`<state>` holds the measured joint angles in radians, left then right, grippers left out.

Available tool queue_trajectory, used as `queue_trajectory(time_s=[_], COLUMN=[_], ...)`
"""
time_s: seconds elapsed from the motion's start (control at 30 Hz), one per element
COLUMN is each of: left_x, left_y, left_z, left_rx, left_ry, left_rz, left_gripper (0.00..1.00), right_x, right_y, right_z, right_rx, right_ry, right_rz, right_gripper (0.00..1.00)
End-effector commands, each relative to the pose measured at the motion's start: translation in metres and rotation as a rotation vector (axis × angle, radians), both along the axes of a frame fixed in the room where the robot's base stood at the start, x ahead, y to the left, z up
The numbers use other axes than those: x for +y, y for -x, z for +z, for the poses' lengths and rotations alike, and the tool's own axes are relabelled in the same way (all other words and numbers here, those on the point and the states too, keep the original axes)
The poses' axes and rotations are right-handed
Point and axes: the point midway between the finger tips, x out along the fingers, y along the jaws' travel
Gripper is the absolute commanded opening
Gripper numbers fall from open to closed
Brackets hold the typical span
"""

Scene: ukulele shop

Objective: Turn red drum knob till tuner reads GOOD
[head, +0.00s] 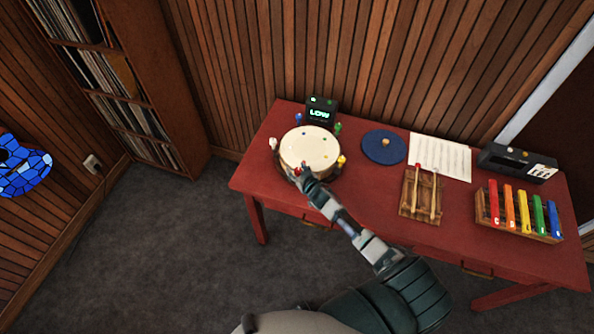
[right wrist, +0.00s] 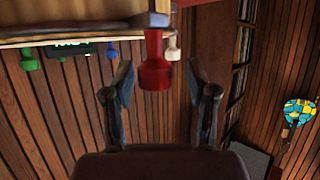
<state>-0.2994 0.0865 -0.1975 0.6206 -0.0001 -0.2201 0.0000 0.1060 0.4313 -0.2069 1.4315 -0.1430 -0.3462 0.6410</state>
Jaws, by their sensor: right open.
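A cream-topped drum (head: 310,149) stands on the red table, with coloured knobs around its rim. The tuner (head: 320,111) behind it is a dark box whose green display reads LOW. The red knob (right wrist: 153,62) hangs at the drum's edge in the right wrist view; in the head view it is mostly hidden by my gripper. My right gripper (head: 301,172) is at the drum's front edge. In the right wrist view its open fingers (right wrist: 158,80) stand on either side of the red knob, with gaps visible. My left gripper is in neither view.
Blue (head: 298,118), green (head: 338,127), white (head: 273,143) and yellow (head: 341,160) knobs surround the drum. To the right are a blue disc (head: 376,148), a paper sheet (head: 452,158), a wooden rack with mallets (head: 409,205), coloured bars (head: 525,212) and a black device (head: 505,160).

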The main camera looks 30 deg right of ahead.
Motion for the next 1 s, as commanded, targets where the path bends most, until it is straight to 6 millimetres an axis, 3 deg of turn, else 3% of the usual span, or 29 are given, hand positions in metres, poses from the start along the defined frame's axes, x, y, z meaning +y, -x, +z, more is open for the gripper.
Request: queue_trajectory(time_s=[0.17,0.3,0.4,0.73,1.0], left_x=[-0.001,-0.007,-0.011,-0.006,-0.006], left_y=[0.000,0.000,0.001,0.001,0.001], left_z=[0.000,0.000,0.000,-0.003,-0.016], left_rx=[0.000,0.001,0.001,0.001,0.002], left_ry=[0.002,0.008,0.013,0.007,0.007], left_rz=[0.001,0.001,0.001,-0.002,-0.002], left_gripper=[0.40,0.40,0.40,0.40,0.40], right_x=[0.000,0.000,0.000,0.001,0.002], right_y=[0.000,0.000,0.000,0.000,0.000], right_z=[0.000,0.000,0.000,0.000,-0.002], right_rx=[0.000,0.000,0.001,-0.001,-0.003], right_ry=[0.000,0.001,0.003,-0.003,-0.009], right_rz=[0.000,-0.001,-0.002,-0.039,-0.198], right_gripper=[0.55,0.20,0.00,0.00,0.00])
